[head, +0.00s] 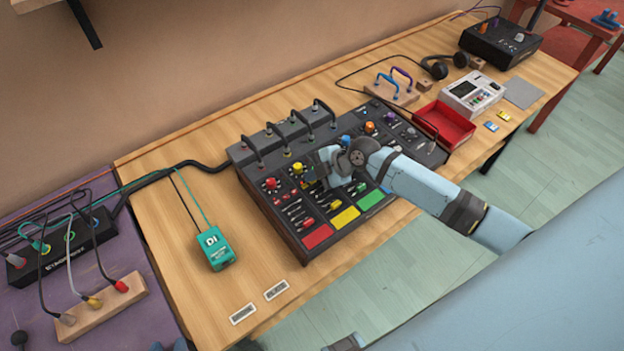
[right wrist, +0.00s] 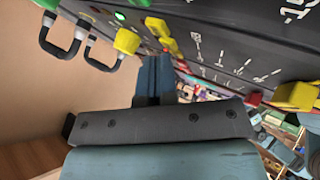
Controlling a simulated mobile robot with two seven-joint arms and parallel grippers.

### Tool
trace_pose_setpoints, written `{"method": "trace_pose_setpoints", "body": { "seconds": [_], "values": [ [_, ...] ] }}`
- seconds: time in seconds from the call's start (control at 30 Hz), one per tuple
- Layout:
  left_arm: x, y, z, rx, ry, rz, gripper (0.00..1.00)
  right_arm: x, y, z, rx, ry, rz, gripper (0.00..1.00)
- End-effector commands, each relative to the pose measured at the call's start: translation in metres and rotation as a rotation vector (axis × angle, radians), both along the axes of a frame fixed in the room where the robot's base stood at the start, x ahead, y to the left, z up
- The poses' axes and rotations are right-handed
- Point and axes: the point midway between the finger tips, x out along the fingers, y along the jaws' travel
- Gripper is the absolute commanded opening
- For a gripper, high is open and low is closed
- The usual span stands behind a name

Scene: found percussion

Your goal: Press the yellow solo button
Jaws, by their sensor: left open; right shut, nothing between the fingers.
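The mixing console (head: 283,222) stands mid-table in the head view, with red, yellow, green and blue channels. Its yellow channel has a yellow knob (head: 298,168) and a yellow pad (head: 344,217). My right gripper (head: 319,167) is over the upper part of this channel, partly hiding it. In the right wrist view its shut, empty fingers (right wrist: 153,62) point at the panel. A yellow knob (right wrist: 127,40) is left of the tips, and small yellow buttons (right wrist: 158,27) lie just beyond them. I cannot tell which is solo, or whether the tips touch.
Black cable loops (head: 283,142) rise along the console's back. A green DI box (head: 216,248) stands to its left and a red tray (head: 441,125) to its right. A yellow fader cap (right wrist: 297,96) is at the right in the right wrist view. The front-left table is mostly clear.

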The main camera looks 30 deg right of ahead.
Motion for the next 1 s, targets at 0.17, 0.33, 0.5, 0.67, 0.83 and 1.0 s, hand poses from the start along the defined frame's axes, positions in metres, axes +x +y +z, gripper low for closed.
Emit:
{"method": "trace_pose_setpoints", "body": {
  "seconds": [0.17, 0.33, 0.5, 0.67, 0.83, 1.0],
  "values": [
    [0.0, 0.0, -0.002, 0.0, -0.001, 0.0, 0.43, 0.0, 0.0, -0.003, 0.0, 0.0, 0.0, 0.0],
    [0.0, 0.0, 0.0, 0.0, -0.001, 0.0, 0.43, 0.0, 0.0, -0.001, 0.0, 0.0, 0.0, 0.0],
    [0.0, 0.0, 0.005, 0.0, -0.001, 0.0, 0.43, 0.0, -0.001, 0.007, -0.001, 0.0, 0.0, 0.0],
    [0.0, 0.0, 0.007, -0.001, -0.002, 0.0, 0.43, 0.0, -0.001, 0.011, -0.001, 0.0, 0.0, 0.0],
    [0.0, 0.0, 0.007, -0.001, -0.002, 0.0, 0.43, 0.0, 0.0, 0.01, 0.0, 0.0, 0.0, 0.0],
    [0.0, 0.0, 0.01, 0.0, -0.001, 0.0, 0.43, 0.0, 0.0, 0.015, 0.0, -0.001, 0.001, 0.0]
  ]
}}
